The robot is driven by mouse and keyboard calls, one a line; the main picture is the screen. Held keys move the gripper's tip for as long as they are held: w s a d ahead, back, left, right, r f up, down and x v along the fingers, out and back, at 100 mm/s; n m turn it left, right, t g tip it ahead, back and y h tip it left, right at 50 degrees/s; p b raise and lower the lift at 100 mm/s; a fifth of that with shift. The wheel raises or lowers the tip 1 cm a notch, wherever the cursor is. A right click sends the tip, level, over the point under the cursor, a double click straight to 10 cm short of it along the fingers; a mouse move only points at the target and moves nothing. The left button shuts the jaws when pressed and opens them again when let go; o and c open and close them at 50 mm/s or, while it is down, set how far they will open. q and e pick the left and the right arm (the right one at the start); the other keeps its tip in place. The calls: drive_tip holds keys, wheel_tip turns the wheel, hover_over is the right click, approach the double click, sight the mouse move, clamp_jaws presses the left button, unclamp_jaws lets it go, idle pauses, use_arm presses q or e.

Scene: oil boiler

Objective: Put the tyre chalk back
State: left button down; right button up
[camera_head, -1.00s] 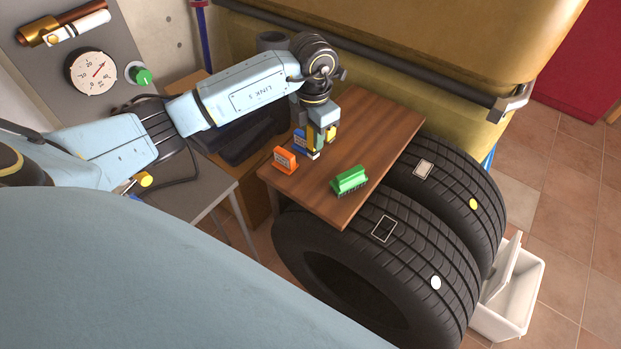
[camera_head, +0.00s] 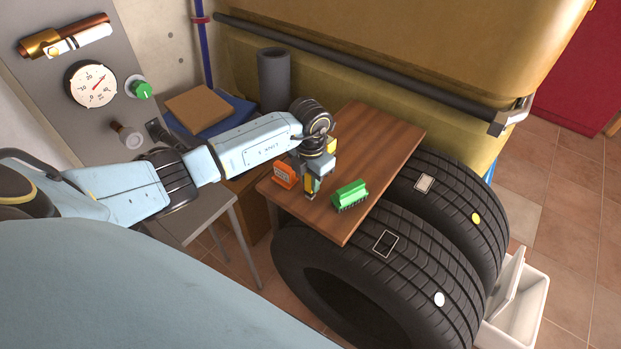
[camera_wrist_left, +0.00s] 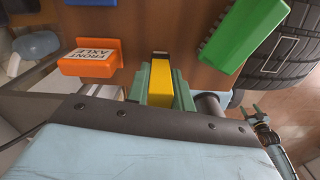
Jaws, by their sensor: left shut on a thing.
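My left gripper (camera_head: 311,194) is shut on a yellow bar with a dark end, apparently the tyre chalk (camera_wrist_left: 161,75), seen between the green fingers in the left wrist view. The gripper is over the wooden board (camera_head: 375,135), between an orange block (camera_head: 284,175) on the left and a green brush-like piece (camera_head: 350,193) on the right. The orange block reads FRONT AXLE in the left wrist view (camera_wrist_left: 92,57). I cannot tell whether the bar touches the board. My right gripper (camera_wrist_left: 250,111) shows small at the right of the left wrist view, its two fingers apart.
The board lies over two tyres; the near tyre (camera_head: 410,265) bears an outlined square and a white dot, the far tyre (camera_head: 455,185) a pale square and a yellow dot. A yellow block (camera_head: 332,146) stands behind my gripper. A blue block (camera_wrist_left: 90,5) shows beyond the orange one.

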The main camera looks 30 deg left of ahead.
use_arm(q)
drive_tip(key=c, duration=1.7)
unclamp_jaws()
drive_tip(key=shift+f, duration=0.15)
drive_tip(key=o, duration=0.5)
drive_tip(key=shift+r, duration=0.2)
wheel_tip(320, 180, up, 12)
drive_tip(key=shift+p, duration=0.6)
